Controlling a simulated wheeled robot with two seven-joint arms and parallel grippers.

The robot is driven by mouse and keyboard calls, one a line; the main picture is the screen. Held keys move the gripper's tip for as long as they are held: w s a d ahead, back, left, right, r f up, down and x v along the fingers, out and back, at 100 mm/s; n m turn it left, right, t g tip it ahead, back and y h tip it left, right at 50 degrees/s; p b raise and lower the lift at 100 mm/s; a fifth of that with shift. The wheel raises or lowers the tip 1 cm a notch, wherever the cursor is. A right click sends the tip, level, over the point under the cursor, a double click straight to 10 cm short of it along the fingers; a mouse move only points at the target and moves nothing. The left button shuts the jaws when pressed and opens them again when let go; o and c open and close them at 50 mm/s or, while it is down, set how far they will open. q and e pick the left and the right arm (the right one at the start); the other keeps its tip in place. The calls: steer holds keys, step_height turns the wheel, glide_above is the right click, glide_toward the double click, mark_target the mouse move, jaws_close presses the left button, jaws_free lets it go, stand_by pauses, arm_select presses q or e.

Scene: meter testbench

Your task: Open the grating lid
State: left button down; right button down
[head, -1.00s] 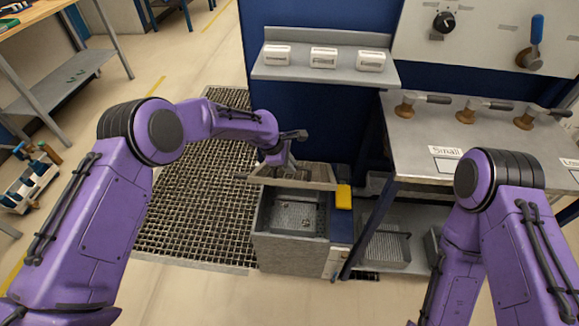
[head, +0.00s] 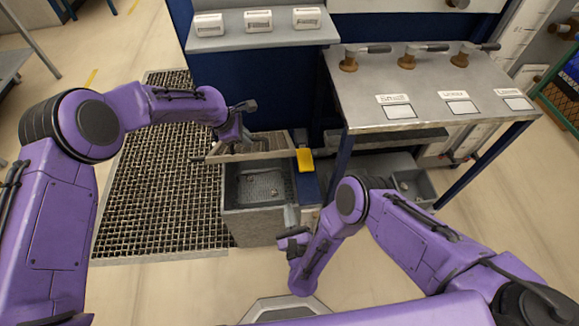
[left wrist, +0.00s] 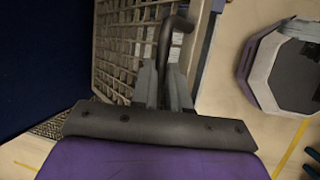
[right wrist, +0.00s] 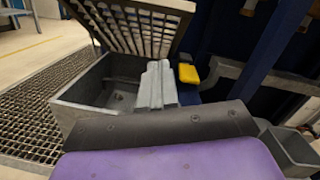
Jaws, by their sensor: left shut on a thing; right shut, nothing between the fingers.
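The grating lid (head: 262,144) is raised and tilted above the open grey box (head: 245,222). It also shows in the left wrist view (left wrist: 118,50) and slanting over the box in the right wrist view (right wrist: 125,25). My left gripper (head: 238,133) is shut on the lid's bent dark handle (left wrist: 172,38); the grip is partly hidden by the fingers. The box interior, with a perforated floor, is visible. My right gripper (head: 293,240) is shut and empty at the box's front right; its closed fingers (right wrist: 157,85) show in front of the box.
A yellow block (head: 305,160) stands just right of the box. A steel table (head: 420,85) with several handled tools is at the right. A shelf with white labelled blocks (head: 257,20) is behind. Floor grating (head: 150,190) lies left of the box.

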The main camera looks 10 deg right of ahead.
arm_select(q)
steer(key=shift+w+a+f, duration=0.1)
steer(key=shift+a+f, duration=0.05)
steer(key=shift+a, duration=0.1)
arm_select(e)
steer(key=w+d+r+m, duration=0.1)
steer(key=w+r+m, duration=0.1)
steer(key=w, duration=0.4)
steer(key=w+r+m+h, duration=0.1)
steer(key=w+r+m, duration=0.2)
steer(key=w, duration=0.3)
steer(key=shift+w+d+r+t+h, duration=0.15)
steer(key=shift+w+d+t+h, duration=0.15)
steer(key=shift+w+d, duration=0.1)
